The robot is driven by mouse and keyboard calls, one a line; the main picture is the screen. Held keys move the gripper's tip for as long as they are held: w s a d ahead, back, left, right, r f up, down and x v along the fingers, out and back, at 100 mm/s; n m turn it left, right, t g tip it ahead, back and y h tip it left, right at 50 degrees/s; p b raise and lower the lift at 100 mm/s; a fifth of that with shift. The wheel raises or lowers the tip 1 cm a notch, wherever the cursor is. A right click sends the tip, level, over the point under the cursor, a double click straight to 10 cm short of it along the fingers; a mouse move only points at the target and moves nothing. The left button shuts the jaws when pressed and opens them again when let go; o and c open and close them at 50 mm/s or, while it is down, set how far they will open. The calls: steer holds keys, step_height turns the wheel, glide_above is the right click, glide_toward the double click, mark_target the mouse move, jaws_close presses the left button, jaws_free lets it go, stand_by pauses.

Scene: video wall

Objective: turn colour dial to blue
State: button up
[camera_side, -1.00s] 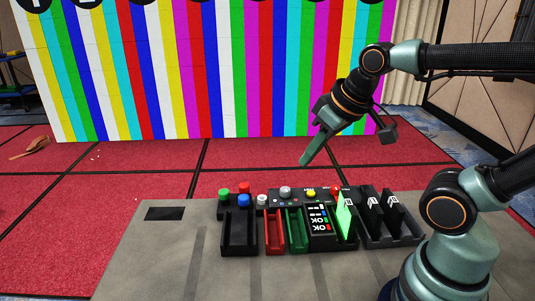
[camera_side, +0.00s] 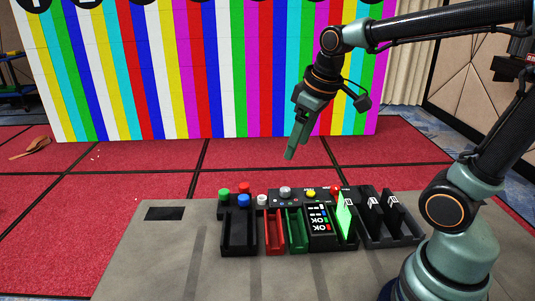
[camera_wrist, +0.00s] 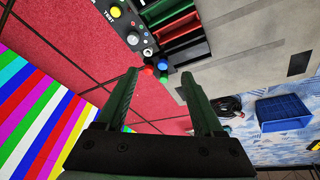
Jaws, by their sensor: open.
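The colour dial looks to be the round grey knob (camera_side: 285,191) on the black control panel (camera_side: 299,202). Small coloured dots sit on the panel by its base. The knob also shows in the wrist view (camera_wrist: 132,38), near the top. Which colour it points at is too small to tell. My gripper (camera_side: 290,153) is in the air above and beyond the panel, pointing down, apart from everything. In the wrist view my gripper (camera_wrist: 160,74) is open and empty, its two fingers spread, with the knob up and left of the fingertips.
Green (camera_side: 224,192), red (camera_side: 244,187), blue (camera_side: 243,200) and white (camera_side: 262,200) buttons lie left of the knob; a yellow one (camera_side: 310,194) lies right. Black, red and green trays and a bright green card (camera_side: 345,216) stand in front. The grey table (camera_side: 165,255) is clear at left.

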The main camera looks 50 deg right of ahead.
steer(key=w+d+f+n+g, duration=0.2)
steer(key=w+d+f, duration=0.1)
steer(key=w+d, duration=0.15)
steer(key=n+g, duration=0.2)
glide_toward(286, 189)
steer(key=f, duration=0.8)
steer(key=shift+s+d+f, duration=0.1)
steer(key=shift+d+f, duration=0.1)
steer(key=shift+f, duration=0.05)
jaws_close()
